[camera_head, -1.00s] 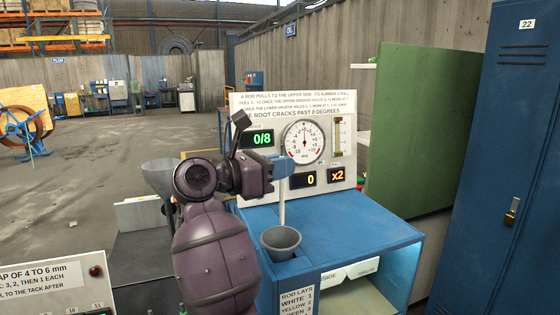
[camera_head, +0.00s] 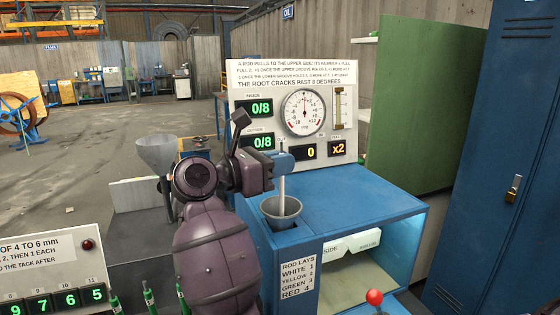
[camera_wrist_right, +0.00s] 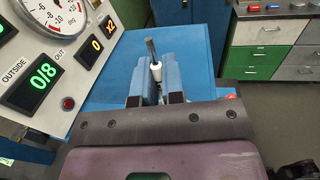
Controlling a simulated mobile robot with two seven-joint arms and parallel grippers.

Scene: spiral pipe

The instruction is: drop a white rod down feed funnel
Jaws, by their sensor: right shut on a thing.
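My right gripper (camera_head: 281,160) is shut on a white rod (camera_head: 282,188), which hangs upright below the blue fingers. In the right wrist view the fingers (camera_wrist_right: 152,86) grip the white rod (camera_wrist_right: 156,72), with a dark grey end sticking out beyond them. The grey feed funnel (camera_head: 272,216) stands at the front left of the blue bench. The rod's lower end overlaps the funnel's mouth in the head view; how deep it sits is hard to tell. My left gripper is not in view.
A board with a round gauge (camera_head: 304,112) and 0/8 displays stands behind the bench (camera_head: 350,205). A red-knobbed lever (camera_head: 375,297) is at the front. Another grey funnel (camera_head: 157,152) stands left. The bench top right of the funnel is clear.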

